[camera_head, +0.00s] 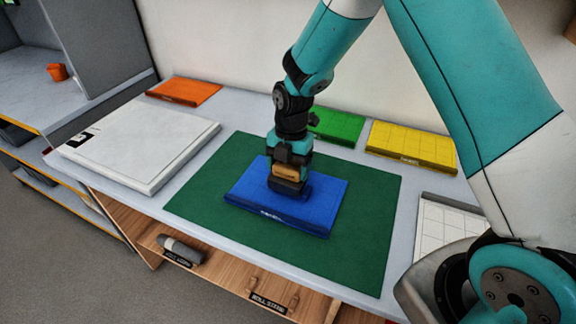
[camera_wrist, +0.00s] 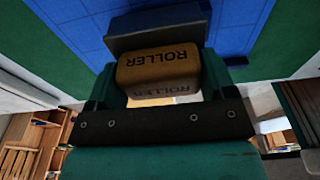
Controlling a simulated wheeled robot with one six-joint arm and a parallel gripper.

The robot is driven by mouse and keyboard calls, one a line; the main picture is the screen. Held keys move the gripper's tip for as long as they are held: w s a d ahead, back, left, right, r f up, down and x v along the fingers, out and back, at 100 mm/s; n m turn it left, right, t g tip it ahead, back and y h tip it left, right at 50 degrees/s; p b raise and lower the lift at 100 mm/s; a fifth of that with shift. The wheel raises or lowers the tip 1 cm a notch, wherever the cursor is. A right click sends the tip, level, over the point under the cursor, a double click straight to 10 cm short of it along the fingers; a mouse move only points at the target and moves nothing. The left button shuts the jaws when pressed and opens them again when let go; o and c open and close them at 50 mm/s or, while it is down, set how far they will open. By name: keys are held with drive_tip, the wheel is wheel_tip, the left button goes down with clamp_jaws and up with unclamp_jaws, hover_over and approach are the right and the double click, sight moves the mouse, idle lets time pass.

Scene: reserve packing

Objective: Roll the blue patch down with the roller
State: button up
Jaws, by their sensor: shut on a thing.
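The blue patch (camera_head: 322,206) lies flat on a dark green mat (camera_head: 366,240) in the middle of the table; it also shows in the wrist view (camera_wrist: 240,25). My gripper (camera_head: 288,168) is over the middle of the patch. It is shut on the roller (camera_head: 285,172), whose tan block reads "ROLLER" in the wrist view (camera_wrist: 158,68). The roller's dark lower part is down at the patch. I cannot tell whether it touches, because its underside is hidden.
A white panel (camera_head: 140,143) lies left of the mat. Orange (camera_head: 184,91), green (camera_head: 338,126) and yellow (camera_head: 410,146) patches lie along the back. A white gridded piece (camera_head: 448,235) is at the right. A grey cylinder (camera_head: 182,248) sits on the wooden front shelf.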

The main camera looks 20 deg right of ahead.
drive_tip(key=shift+f+b, duration=0.35)
drive_tip(key=shift+f, duration=0.1)
idle(0.4)
drive_tip(key=shift+w, duration=0.1)
drive_tip(key=shift+w+a+f, duration=0.1)
drive_tip(key=shift+w+a, duration=0.65)
drive_tip(key=shift+a, duration=0.15)
drive_tip(key=shift+w+a+r, duration=0.2)
drive_tip(key=shift+w+a, duration=1)
drive_tip(key=shift+w, duration=0.05)
drive_tip(key=shift+w+a+f, duration=0.1)
drive_tip(key=shift+w, duration=0.05)
wheel_tip(320, 180, up, 9)
drive_tip(key=p, duration=0.5)
drive_tip(key=shift+p, duration=0.3)
